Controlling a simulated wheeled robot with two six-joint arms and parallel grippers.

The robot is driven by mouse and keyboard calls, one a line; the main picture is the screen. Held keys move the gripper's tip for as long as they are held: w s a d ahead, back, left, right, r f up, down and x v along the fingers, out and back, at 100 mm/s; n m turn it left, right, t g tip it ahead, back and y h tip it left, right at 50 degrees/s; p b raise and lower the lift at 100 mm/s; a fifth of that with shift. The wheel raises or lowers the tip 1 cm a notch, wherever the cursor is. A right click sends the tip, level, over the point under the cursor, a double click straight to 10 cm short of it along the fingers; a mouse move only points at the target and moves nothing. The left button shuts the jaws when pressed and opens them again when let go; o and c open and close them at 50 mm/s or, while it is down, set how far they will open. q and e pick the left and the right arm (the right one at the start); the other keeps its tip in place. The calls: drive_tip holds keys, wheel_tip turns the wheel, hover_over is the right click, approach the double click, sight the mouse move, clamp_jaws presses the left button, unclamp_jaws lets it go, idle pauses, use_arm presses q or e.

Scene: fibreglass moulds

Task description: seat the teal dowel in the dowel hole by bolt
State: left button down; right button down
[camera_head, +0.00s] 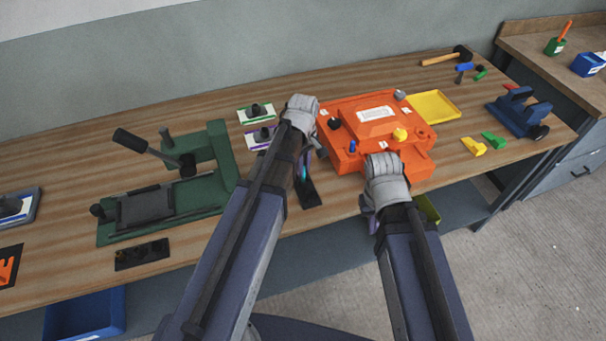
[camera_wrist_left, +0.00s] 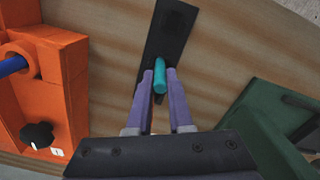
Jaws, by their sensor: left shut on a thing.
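The teal dowel (camera_wrist_left: 160,78) is between the purple fingers of my left gripper (camera_wrist_left: 158,92), which is shut on it, in the left wrist view. The dowel is over the black strip (camera_wrist_left: 172,30); I cannot tell whether it touches it. In the head view, my left gripper (camera_head: 301,172) is mostly behind my forearm, left of the orange mould (camera_head: 345,106). The mould also shows in the left wrist view (camera_wrist_left: 78,75). I cannot make out the dowel hole by the bolt. My right gripper (camera_head: 370,212) is at the table's front edge, its fingers mostly hidden.
A blue pin (camera_head: 351,147) and black knob (camera_head: 334,124) are on the mould. A green press (camera_head: 212,163) stands left. A yellow tray (camera_head: 434,105), green block (camera_head: 494,140) and blue fixture (camera_head: 519,113) are to the right. Bare table lies between press and black strip.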

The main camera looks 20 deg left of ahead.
use_arm(q)
drive_tip(key=shift+r, duration=0.1)
idle(0.3)
wheel_tip(320, 180, up, 10)
drive_tip(key=p, duration=1)
wheel_tip(320, 180, down, 4)
drive_tip(key=b, duration=0.4)
drive_tip(key=shift+f, duration=0.2)
drive_tip(key=shift+r, duration=0.2)
